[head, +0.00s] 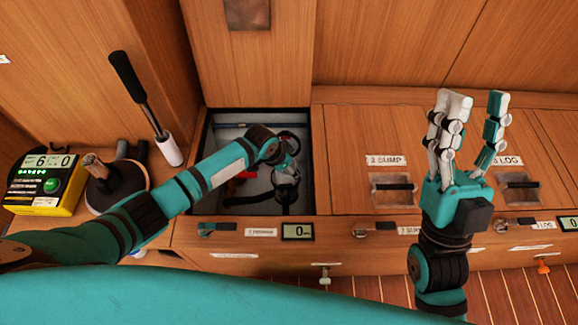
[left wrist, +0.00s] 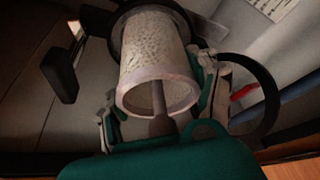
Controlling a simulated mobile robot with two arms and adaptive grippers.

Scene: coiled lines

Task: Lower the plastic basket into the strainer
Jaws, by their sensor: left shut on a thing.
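The plastic basket (left wrist: 156,55) is a pale, translucent, mesh-like cylinder in the left wrist view. My left gripper (head: 286,180) is down inside the open compartment, and its fingers are closed around the basket. A dark round rim, likely the strainer (left wrist: 119,38), surrounds the basket's far end in the left wrist view. I cannot tell how far the basket is inside it. In the head view my left arm and hand hide most of the basket and strainer. My right gripper (head: 476,104) is open and empty, fingers up, above the closed lockers at the right.
The open compartment (head: 316,190) has wooden edges close around my left arm. A dark hose (head: 245,200) lies in it. At left stand a yellow meter (head: 45,183), a dark round-based device (head: 108,183) and a black-handled lever (head: 143,92). Closed locker lids (head: 350,143) lie right.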

